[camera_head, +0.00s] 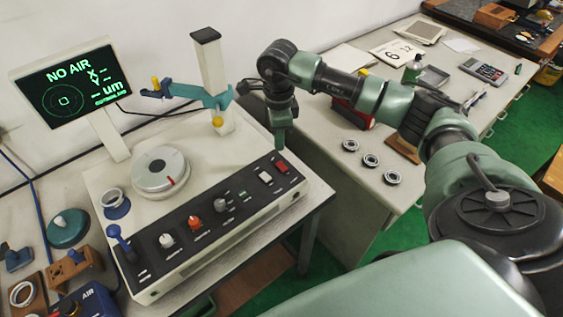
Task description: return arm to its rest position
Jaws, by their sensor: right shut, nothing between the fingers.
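My right arm reaches in from the right, over the right-hand table, toward the measuring instrument (240,225). Three bearing rings (370,160) lie in a row on the right-hand table, below my forearm and apart from the gripper. Another ring (112,197) sits on a blue holder at the instrument's left. My left gripper is not in view.
A display (66,87) reading "NO AIR" stands at the left. The instrument's round turntable (160,170) is bare. The right-hand table's front left is clear around the rings.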

